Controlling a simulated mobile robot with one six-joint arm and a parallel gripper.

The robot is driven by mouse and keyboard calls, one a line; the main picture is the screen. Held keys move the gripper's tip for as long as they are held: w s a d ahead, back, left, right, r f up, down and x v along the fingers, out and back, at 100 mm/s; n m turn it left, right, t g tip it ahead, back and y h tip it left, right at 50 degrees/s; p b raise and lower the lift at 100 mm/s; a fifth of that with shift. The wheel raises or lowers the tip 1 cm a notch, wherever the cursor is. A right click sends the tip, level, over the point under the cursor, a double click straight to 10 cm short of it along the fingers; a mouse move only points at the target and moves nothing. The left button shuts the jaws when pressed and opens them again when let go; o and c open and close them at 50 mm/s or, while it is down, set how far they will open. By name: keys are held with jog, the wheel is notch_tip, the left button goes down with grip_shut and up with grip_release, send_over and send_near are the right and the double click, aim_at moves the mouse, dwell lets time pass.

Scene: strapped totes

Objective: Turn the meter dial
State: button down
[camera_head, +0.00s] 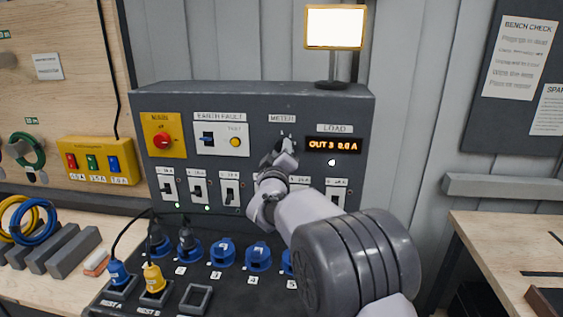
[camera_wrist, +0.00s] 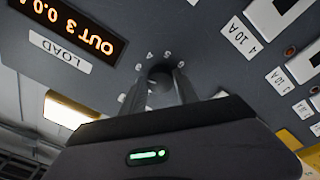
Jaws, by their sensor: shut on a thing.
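The meter dial (camera_wrist: 160,76) is a dark round knob on the grey panel, seen in the wrist view with small numbers around it. My gripper (camera_wrist: 157,90) is shut on the dial, one finger on each side. In the head view my gripper (camera_head: 286,143) is at the panel just below the METER label (camera_head: 282,118) and hides the dial. The orange display (camera_head: 333,146) under the LOAD label reads OUT 3 and about 0.0 A. The dial's exact pointer position cannot be told.
Left of the meter are a red MAIN knob (camera_head: 162,141) and the earth fault switch (camera_head: 208,139). A row of breakers (camera_head: 198,190) runs below, partly behind my arm. Blue sockets (camera_head: 222,253) and plugs with cables (camera_head: 153,277) stand on the console in front.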

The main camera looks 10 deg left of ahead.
jog(key=m+b, duration=0.1)
jog(key=m, duration=0.3)
jog(key=m+h+b, duration=0.1)
jog(key=m, duration=0.4)
jog(key=m+h+b, duration=0.1)
jog(key=m, duration=0.4)
jog(key=shift+a+g+b, duration=0.3)
jog(key=m, duration=0.6)
jog(key=shift+a+r+m+g+h, duration=0.1)
jog(key=shift+r+m+g+h, duration=0.2)
jog(key=shift+m, duration=0.1)
jog(key=m, duration=0.5)
jog(key=shift+g, duration=0.3)
jog(key=shift+m, duration=0.4)
jog(key=c, duration=0.9)
grip_release()
jog(key=shift+s, duration=0.1)
